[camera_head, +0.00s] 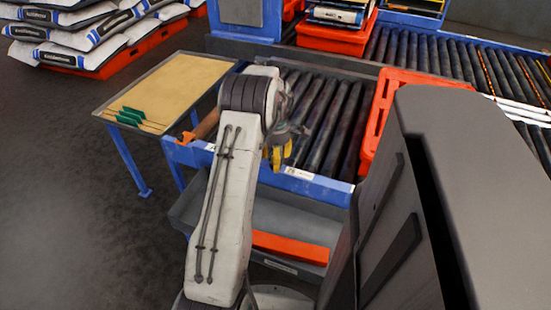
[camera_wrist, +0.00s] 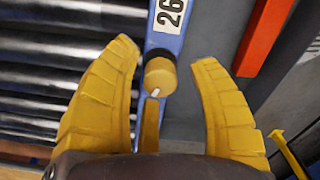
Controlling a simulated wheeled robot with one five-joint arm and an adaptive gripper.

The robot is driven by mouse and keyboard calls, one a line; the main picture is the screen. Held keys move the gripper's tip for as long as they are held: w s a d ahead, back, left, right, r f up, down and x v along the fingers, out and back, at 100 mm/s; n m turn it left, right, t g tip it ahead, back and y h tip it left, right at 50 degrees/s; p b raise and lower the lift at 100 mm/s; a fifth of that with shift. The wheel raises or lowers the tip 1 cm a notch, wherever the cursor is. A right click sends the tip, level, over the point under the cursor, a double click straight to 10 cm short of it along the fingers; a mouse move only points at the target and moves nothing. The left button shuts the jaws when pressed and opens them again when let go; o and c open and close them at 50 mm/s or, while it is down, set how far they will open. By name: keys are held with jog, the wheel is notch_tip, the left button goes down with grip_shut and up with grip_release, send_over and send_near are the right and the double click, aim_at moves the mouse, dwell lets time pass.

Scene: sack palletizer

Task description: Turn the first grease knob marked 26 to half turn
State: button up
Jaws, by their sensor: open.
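A round, yellow-brown knob (camera_wrist: 160,77) with a small white mark near its lower edge sits on a blue rail (camera_wrist: 166,41) in the wrist view. A white label (camera_wrist: 170,15) reading 26 is just above it. My gripper (camera_wrist: 165,56) is open, with one yellow finger on each side of the knob and visible gaps to both. A narrow yellow piece (camera_wrist: 150,125) lies below the knob; I cannot tell whether it touches it. In the head view, my gripper (camera_head: 277,156) is by the roller conveyor's front rail, and my arm hides the knob.
Dark rollers (camera_head: 318,110) lie behind the blue front rail (camera_head: 300,184). An orange crate (camera_head: 375,125) is on the right. A grey tray (camera_head: 285,219) holding an orange bar is below. A side table (camera_head: 180,80) with green-handled tools stands left, with sacks beyond.

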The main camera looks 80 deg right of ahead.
jog(key=shift+c, duration=0.3)
grip_shut()
dwell(0.3)
